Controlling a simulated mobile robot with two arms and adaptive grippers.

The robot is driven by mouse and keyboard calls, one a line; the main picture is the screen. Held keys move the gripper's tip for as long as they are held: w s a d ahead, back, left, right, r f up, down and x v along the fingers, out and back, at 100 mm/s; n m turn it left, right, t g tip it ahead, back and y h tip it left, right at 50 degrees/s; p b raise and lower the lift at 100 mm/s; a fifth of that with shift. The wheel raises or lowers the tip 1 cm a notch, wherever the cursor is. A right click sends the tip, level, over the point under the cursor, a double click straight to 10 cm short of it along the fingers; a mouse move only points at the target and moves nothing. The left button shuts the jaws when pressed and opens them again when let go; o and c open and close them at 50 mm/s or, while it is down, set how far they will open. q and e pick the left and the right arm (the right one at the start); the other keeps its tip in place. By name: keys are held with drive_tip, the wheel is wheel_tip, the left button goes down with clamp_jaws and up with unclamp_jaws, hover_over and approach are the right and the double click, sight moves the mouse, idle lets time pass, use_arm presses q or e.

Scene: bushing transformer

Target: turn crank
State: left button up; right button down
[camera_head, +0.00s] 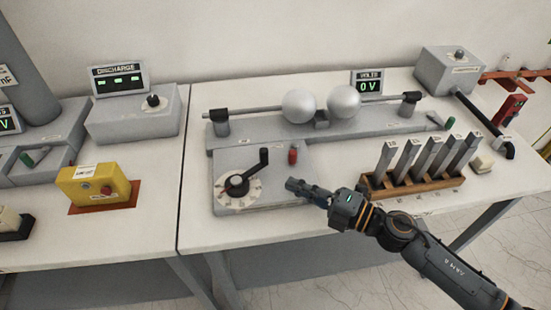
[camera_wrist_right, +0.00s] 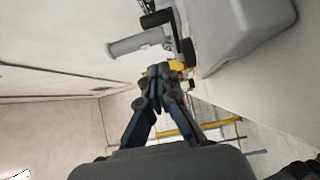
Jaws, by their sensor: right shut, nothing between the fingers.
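The crank (camera_head: 238,185) is a black hub with a black arm and an upright handle, set on a pale round dial on a grey box at the table's front. Its handle points up and to the right. My right gripper (camera_head: 293,186) is shut and empty, to the right of the crank and apart from it. In the right wrist view the fingers of my right gripper (camera_wrist_right: 160,76) are together with nothing between them. Dark round parts lie beyond them in that view, but I cannot tell whether they are the crank. My left gripper is not in view.
A red knob (camera_head: 293,155) stands behind my right gripper. Two metal spheres (camera_head: 299,106) sit on a rod at the back. A wooden rack (camera_head: 411,188) with several grey bars stands right. A yellow box (camera_head: 93,186) is left. Bare table (camera_head: 205,228) lies in front of the crank.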

drive_tip(key=x, duration=0.2)
drive_tip(key=p+x, duration=0.1)
drive_tip(key=x, duration=0.1)
drive_tip(key=shift+r, duration=0.25)
drive_tip(key=w, duration=0.1)
drive_tip(key=w+a, duration=0.1)
drive_tip(key=w, duration=0.1)
drive_tip(key=shift+w+f+p, duration=0.15)
drive_tip(key=shift+w+p, duration=0.05)
drive_tip(key=shift+p, duration=0.15)
drive_tip(key=shift+w+f, duration=0.1)
drive_tip(key=shift+w, duration=0.35)
